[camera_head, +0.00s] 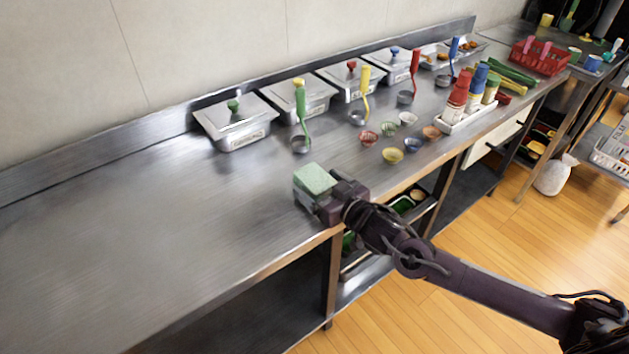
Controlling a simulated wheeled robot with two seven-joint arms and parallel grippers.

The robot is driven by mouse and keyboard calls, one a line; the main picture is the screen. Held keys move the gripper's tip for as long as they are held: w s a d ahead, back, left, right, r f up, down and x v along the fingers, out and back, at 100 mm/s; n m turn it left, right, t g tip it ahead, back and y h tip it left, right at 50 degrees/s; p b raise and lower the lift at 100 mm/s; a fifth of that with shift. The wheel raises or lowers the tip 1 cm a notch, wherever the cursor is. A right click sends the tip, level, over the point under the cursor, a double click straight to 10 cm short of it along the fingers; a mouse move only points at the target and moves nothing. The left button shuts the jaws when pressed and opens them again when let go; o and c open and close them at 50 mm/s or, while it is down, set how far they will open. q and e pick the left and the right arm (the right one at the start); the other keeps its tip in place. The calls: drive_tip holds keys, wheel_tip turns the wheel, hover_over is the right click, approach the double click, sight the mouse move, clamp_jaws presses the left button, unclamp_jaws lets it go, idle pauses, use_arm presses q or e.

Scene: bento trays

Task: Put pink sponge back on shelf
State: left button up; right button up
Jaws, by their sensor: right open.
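A small block-shaped sponge (316,178) with a pale green top lies at the front edge of the steel counter (200,240). No pink shows on it from here. My right gripper (324,197) reaches in from the lower right and is open at the sponge, low against the counter. Its dark parts hide the sponge's near and right sides, and I cannot tell whether the fingers touch it. My left gripper is out of view. A lower shelf (245,318) shows under the counter.
Lidded steel containers (236,122) line the wall, with colored ladles (302,112) before them. Several small bowls (392,155) stand right of the sponge. A white bottle holder (470,122) and a red basket (540,58) stand farther right. The counter's left part is clear.

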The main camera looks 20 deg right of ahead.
sight(314, 177)
drive_tip(key=shift+x, duration=1.15)
drive_tip(key=shift+w, duration=0.2)
drive_tip(key=c, duration=1.1)
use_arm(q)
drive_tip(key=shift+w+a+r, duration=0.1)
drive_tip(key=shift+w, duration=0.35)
use_arm(e)
drive_tip(key=shift+c, duration=0.2)
